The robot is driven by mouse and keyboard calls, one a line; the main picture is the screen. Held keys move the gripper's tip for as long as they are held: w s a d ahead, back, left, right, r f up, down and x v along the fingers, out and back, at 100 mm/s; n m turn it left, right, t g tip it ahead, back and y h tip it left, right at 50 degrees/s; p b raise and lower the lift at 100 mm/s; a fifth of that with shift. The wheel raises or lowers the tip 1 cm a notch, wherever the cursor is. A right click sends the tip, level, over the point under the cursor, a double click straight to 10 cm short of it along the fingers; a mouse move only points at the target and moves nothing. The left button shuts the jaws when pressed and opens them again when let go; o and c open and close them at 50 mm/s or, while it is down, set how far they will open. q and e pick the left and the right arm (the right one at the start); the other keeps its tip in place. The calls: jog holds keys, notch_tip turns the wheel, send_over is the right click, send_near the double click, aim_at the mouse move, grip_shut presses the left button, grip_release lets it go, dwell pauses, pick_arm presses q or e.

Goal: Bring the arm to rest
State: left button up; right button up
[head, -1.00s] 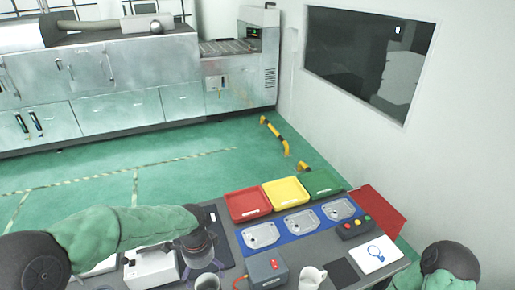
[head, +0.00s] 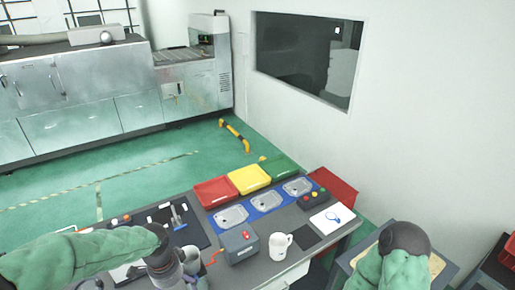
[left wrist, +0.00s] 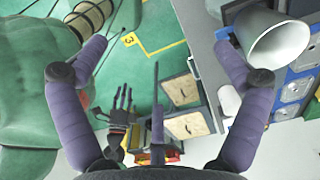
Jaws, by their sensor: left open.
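My left arm in its green sleeve comes in at the lower left of the head view. Its gripper (head: 180,284) is low over the near left of the table, beside a grey cup (head: 190,258), and partly cut off. In the left wrist view, my left gripper (left wrist: 162,48) has its purple fingers spread wide with nothing between them. A pale cup (left wrist: 278,42) stands to the right of the right finger. My right arm (head: 398,262) shows only as a bent elbow at the lower right; its gripper is out of view.
The table holds a white mug (head: 279,245), a grey box with a red button (head: 239,246), a dark mat (head: 150,228) with tools, and metal trays on a blue strip (head: 250,213). Red (head: 213,191), yellow and green bins line the back. Green floor (head: 130,185) lies beyond.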

pick_arm(q)
jog(key=s+d+f+n+h+b, duration=0.1)
jog(key=d+f+n+h+b, duration=0.25)
jog(key=f, duration=0.85)
jog(key=s+d+f+n+y+b, duration=0.15)
jog(key=d+f+b, duration=0.4)
jog(key=f, duration=0.65)
jog(key=s+d+f+n+b, duration=0.2)
jog(key=s+f+n+b, duration=0.1)
jog(key=f, duration=0.6)
jog(key=s+d+f+n+h+b, duration=0.1)
jog(key=s+d+f+n+b, duration=0.1)
jog(key=f, duration=0.7)
jog(key=s+n+b, duration=0.1)
jog(key=s+n, duration=0.1)
jog(key=n, duration=0.1)
jog(key=shift+s+d+h, duration=0.15)
jog(key=shift+d+h, duration=0.15)
jog(key=shift+d, duration=0.1)
jog(key=shift+o, duration=0.3)
jog(key=shift+s+f+n+b, duration=0.2)
jog(key=shift+n+b, duration=0.1)
jog(key=shift+n, duration=0.1)
pick_arm(e)
notch_tip(320, 180, down, 16)
jog(key=w, duration=0.1)
jog(key=shift+f, duration=0.15)
